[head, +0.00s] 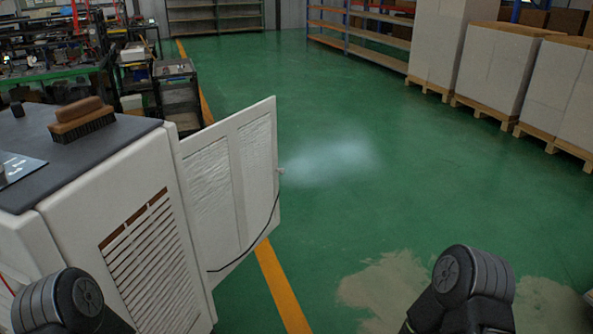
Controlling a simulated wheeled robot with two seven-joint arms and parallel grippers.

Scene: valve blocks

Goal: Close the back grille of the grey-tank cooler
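The cooler (120,185) is a white cabinet with a dark grey top, at the left of the head view. A slatted vent is on the side facing me. Its back grille (230,180) is a white hinged panel with two pale mesh areas, and it stands swung open to the right. A small knob is on its outer edge, and a dark cord curves along its lower part. The grey tank cannot be made out. Dark rounded links of my arms show at the bottom left and bottom right. Both grippers are out of view.
Cluttered workbenches and a black cart (178,90) stand behind. Wrapped pallets (490,65) line the right. The green floor (340,200) is open, with a pale patch (390,290) near me.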

